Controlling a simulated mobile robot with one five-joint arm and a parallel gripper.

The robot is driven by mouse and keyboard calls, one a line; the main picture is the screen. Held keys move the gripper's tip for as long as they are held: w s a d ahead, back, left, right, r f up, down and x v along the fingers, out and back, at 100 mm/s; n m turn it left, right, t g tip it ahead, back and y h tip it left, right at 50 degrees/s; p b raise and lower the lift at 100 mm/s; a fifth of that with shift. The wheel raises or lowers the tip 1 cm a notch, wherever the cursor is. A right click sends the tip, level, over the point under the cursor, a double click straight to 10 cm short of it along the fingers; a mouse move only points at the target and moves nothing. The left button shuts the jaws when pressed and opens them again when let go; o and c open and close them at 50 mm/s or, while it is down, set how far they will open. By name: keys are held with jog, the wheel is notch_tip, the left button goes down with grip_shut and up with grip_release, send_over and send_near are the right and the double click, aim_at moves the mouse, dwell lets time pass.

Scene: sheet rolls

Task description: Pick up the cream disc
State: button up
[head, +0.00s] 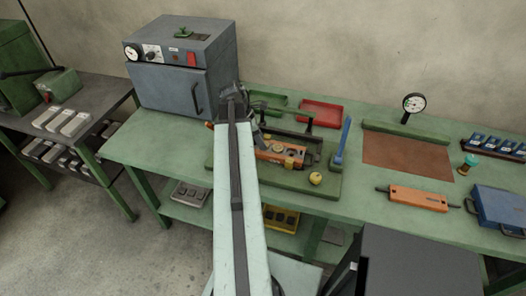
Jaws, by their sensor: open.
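A small pale yellow, round piece (315,178) lies on the front right of a green board (328,190) on the bench; it may be the cream disc, but it is too small to be sure. A second small yellowish round spot (276,148) shows on the orange block (290,157) of the device on that board. My gripper (260,132) is at the far end of my arm, over the left of the board, left of and behind the pale yellow piece. It is open and apart from that piece. My arm partly hides the gripper and the board's left side.
A grey oven (180,75) stands at the back left. A red tray (320,113), a blue-handled tool (342,140) and a dial gauge (413,103) stand nearby. An orange bar (418,198) and a blue case (498,208) lie right. The bench between board and bar is clear.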

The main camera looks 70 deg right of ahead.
jog(key=shift+b+x, duration=0.3)
jog(key=shift+x, duration=0.6)
jog(key=shift+a+r, duration=0.2)
jog(key=shift+a, duration=0.05)
grip_shut()
jog(key=shift+d+r+p, duration=0.15)
jog(key=shift+r+p, duration=0.3)
jog(key=shift+p, duration=0.25)
notch_tip(320, 180, up, 9)
jog(key=p, duration=0.9)
jog(key=shift+r, duration=0.25)
